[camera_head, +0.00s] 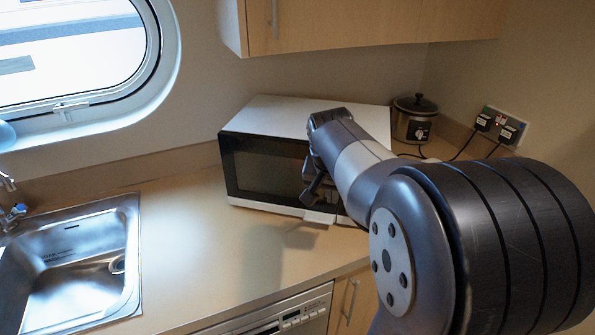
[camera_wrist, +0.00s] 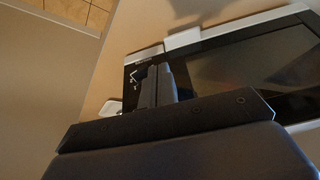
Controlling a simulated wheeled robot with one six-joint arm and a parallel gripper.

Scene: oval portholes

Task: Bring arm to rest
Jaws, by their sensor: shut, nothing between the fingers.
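My arm reaches in from the right in the head view, bent over the worktop. My gripper (camera_head: 312,190) is in front of the white microwave (camera_head: 270,115) with its dark door, and hides part of that front. In the wrist view the gripper fingers (camera_wrist: 158,87) are shut together with nothing held. The microwave's dark front (camera_wrist: 250,62) fills the upper right there, close to the fingers. I cannot tell whether the gripper touches it.
A steel sink (camera_head: 70,265) is set into the worktop (camera_head: 200,240) at the left. A slow cooker (camera_head: 413,120) and plugged socket (camera_head: 500,125) are behind my arm. A wooden wall cupboard (camera_head: 370,22) hangs above. The worktop between sink and microwave is clear.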

